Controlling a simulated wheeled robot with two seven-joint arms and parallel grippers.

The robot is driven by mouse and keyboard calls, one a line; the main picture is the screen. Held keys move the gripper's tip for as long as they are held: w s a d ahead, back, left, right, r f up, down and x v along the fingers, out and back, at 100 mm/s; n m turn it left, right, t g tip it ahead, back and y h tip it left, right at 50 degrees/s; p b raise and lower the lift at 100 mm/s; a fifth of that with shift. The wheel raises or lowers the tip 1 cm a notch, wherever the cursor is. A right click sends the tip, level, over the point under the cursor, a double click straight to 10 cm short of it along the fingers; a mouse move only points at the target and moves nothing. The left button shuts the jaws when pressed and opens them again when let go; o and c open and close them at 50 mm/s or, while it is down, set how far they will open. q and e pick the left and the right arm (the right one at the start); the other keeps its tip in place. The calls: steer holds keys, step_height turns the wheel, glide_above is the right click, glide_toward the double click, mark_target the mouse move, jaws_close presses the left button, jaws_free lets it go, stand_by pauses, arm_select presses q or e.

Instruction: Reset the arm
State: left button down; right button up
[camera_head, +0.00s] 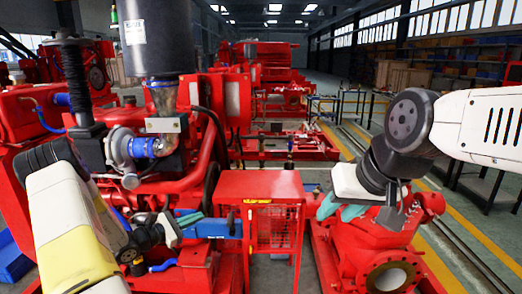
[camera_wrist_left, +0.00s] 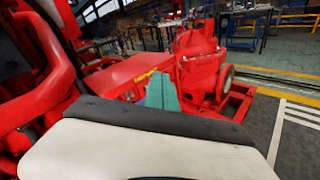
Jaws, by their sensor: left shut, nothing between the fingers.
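My left arm comes in from the left, and its gripper (camera_head: 190,220) has teal fingers that are shut and empty. It is in front of the red diesel engine, beside a blue bar (camera_head: 218,229). In the left wrist view the teal fingertips (camera_wrist_left: 161,95) show together beyond the dark and white hand, with nothing between them. My right arm comes in from the right and bends down. Its gripper (camera_head: 339,209) has teal fingers over the left side of the red pump (camera_head: 370,250); the hand partly hides them, so their opening is unclear.
A red cabinet (camera_head: 260,187) with a mesh front stands between the engine (camera_head: 205,180) and the pump. A dark cylinder (camera_head: 155,38) rises above the engine. More red machines stand behind.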

arm_select(q)
steer(key=s+d+r+m+g+y, duration=0.2)
steer(key=s+d+r+m+g, duration=0.8)
steer(key=s+d+r+m, duration=0.6)
steer(key=s+a+r+m+t+y, duration=0.2)
steer(key=s+a+r+m+y, duration=0.1)
steer(key=s, duration=0.5)
steer(key=s+a+r+m+t+y, duration=0.2)
steer(key=s+a+r+m+y, duration=0.1)
steer(key=s+r+y, duration=0.2)
steer(key=s+r, duration=0.2)
steer(key=s, duration=0.1)
steer(key=shift+a+m, duration=0.25)
steer(key=shift+m, duration=0.15)
